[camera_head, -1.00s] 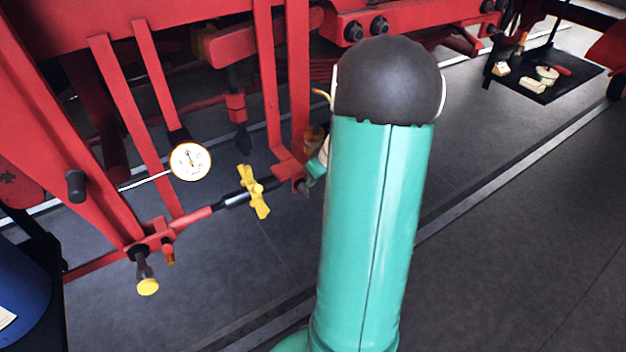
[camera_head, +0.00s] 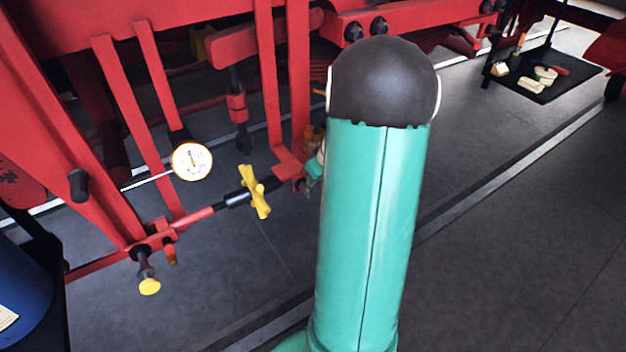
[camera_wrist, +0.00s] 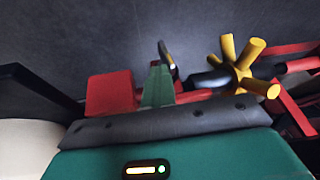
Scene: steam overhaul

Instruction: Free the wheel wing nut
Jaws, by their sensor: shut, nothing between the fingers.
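The wheel wing nut (camera_head: 254,192) is a yellow, lobed hand wheel on a red and black rod low in the red frame. In the wrist view the yellow wheel (camera_wrist: 240,70) is at the upper right, with several stubby arms. My gripper (camera_wrist: 156,68) shows there as green fingers, shut and empty. They are left of the wheel, apart from it, close to a dark curved part. In the head view my green arm hides most of the gripper; only a little of it shows right of the wheel.
A white dial gauge (camera_head: 192,161) sits left of the wheel. A yellow-ended knob (camera_head: 149,287) hangs lower left. Red bars surround the rod above and beside. A blue drum (camera_head: 22,290) stands at the left edge. A black mat (camera_head: 550,84) with small items lies far right. Floor in front is clear.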

